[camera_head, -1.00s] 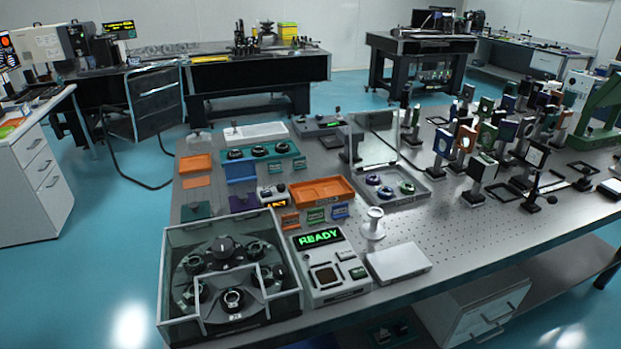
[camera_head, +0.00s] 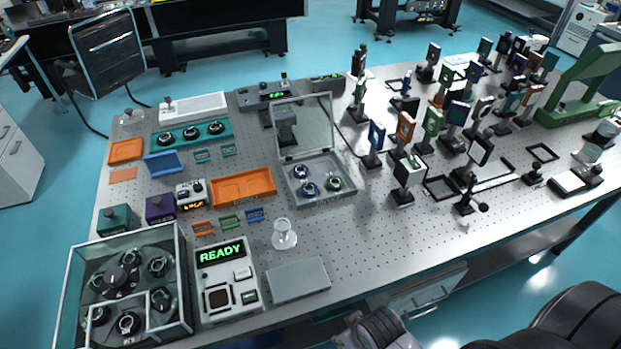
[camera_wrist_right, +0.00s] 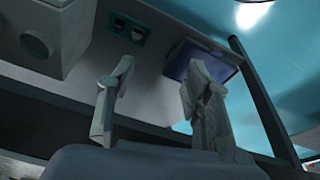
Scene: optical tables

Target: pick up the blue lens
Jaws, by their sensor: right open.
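A clear case (camera_head: 320,197) with its lid raised stands mid-table in the head view. It holds three small round ringed lenses. Two look bluish: one at the back left (camera_head: 301,173) and one at the front (camera_head: 308,189). The third is a green lens (camera_head: 334,183) on the right. I cannot tell surely which bluish one is the blue lens; one looks more violet. My right gripper (camera_wrist_right: 161,68) is open and empty in the right wrist view, apart from the case. No lens shows in that view. My left gripper is not in view.
An orange tray (camera_head: 243,187) lies left of the case, and a white pedestal (camera_head: 284,236) stands in front. Many upright optic mounts (camera_head: 408,170) crowd the right. A blue-violet panel (camera_wrist_right: 222,70) shows behind my right fingers. Bare perforated tabletop (camera_head: 360,230) lies front right of the case.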

